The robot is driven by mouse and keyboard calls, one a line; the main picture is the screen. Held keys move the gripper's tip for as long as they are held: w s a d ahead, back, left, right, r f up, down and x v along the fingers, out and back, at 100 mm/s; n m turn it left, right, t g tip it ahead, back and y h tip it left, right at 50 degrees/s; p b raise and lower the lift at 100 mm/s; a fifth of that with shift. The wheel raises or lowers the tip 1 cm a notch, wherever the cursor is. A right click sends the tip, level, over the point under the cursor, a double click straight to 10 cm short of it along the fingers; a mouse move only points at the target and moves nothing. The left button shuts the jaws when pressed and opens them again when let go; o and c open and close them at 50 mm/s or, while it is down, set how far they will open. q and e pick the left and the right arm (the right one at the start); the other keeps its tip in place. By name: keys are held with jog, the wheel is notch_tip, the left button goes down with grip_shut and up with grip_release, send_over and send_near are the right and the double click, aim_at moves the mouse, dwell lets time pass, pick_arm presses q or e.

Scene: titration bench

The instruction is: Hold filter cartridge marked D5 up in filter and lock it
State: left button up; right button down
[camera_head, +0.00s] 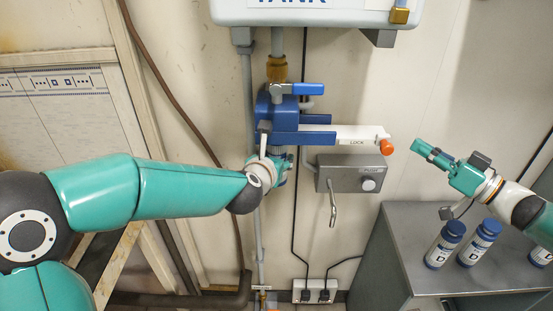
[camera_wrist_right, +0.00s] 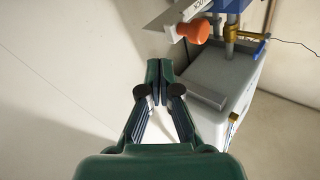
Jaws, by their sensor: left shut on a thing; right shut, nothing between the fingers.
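The blue filter head (camera_head: 276,116) hangs on the pipe below the tank. Its white lever, marked LOCK (camera_head: 350,134), points to the right and ends in an orange knob (camera_head: 387,147), which also shows in the right wrist view (camera_wrist_right: 193,32). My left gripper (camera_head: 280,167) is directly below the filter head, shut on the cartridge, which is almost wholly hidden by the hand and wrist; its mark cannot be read. I cannot tell how far the cartridge sits in the head. My right gripper (camera_head: 424,148) is shut and empty, to the right of the orange knob and apart from it.
A grey box with a PUSH button (camera_head: 351,174) and a bent spout is on the wall below the lever. White cartridges with blue caps, marked D (camera_head: 445,244), stand on the grey cabinet (camera_head: 413,222) at right. The tank (camera_head: 330,18) is above. The wall between lever and right gripper is clear.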

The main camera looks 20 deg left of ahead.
jog(key=shift+w+d, duration=0.3)
jog(key=shift+d, duration=0.65)
jog(key=shift+w+d, duration=0.25)
jog(key=shift+d, duration=0.65)
pick_arm(q)
jog(key=o, duration=1.4)
jog(key=shift+c, duration=0.2)
jog(key=shift+s, duration=0.1)
